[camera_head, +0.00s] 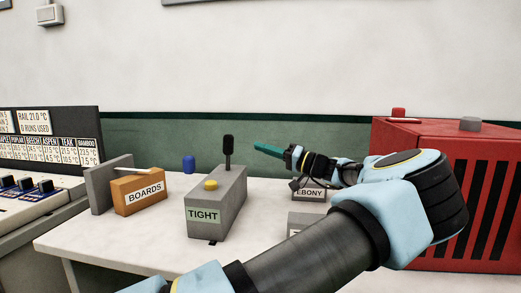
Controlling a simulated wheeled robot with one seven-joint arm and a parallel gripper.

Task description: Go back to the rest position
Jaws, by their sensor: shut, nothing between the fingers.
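My gripper (267,150) is shut and empty, with its green fingers together. It is raised above the white table (110,235), pointing left, near the middle of the view. My arm reaches in from the bottom, bends at the right and comes back toward the left. The gripper tip is just right of a black lever (228,152) on a grey box labelled TIGHT (216,200); a gap shows between them in the picture. The rest position itself is not marked in view.
An orange box labelled BOARDS (138,193) and a blue object (189,164) stand left. A box labelled EBONY (309,194) is partly hidden behind my arm. A red slotted cabinet (395,135) stands right. A panel with sliders (35,190) is far left. Room above the table is free.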

